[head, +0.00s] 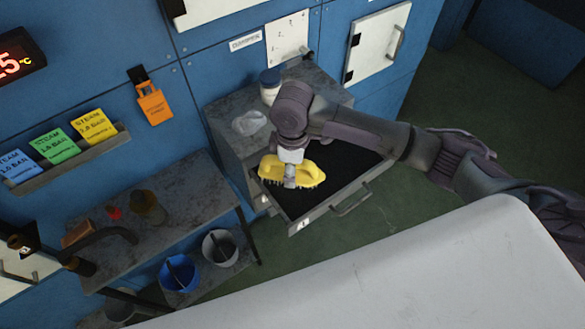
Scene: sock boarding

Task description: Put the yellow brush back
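The yellow brush (308,172) is in the head view, bristles down, at the left part of the open drawer (322,211) of a grey cabinet. My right arm reaches in from the right, and my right gripper (290,176) points down at the middle of the brush. Its fingers straddle the brush body and appear shut on it. Whether the bristles touch the dark drawer floor or hang just above it is hard to tell. My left gripper is not in view.
A lidded jar (270,88) and a clear crumpled item (249,123) stand on the cabinet top. A metal shelf table (185,190) is at left, with a blue bucket (180,280) and a grey bucket (220,248) below. A pale surface (400,285) fills the lower right.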

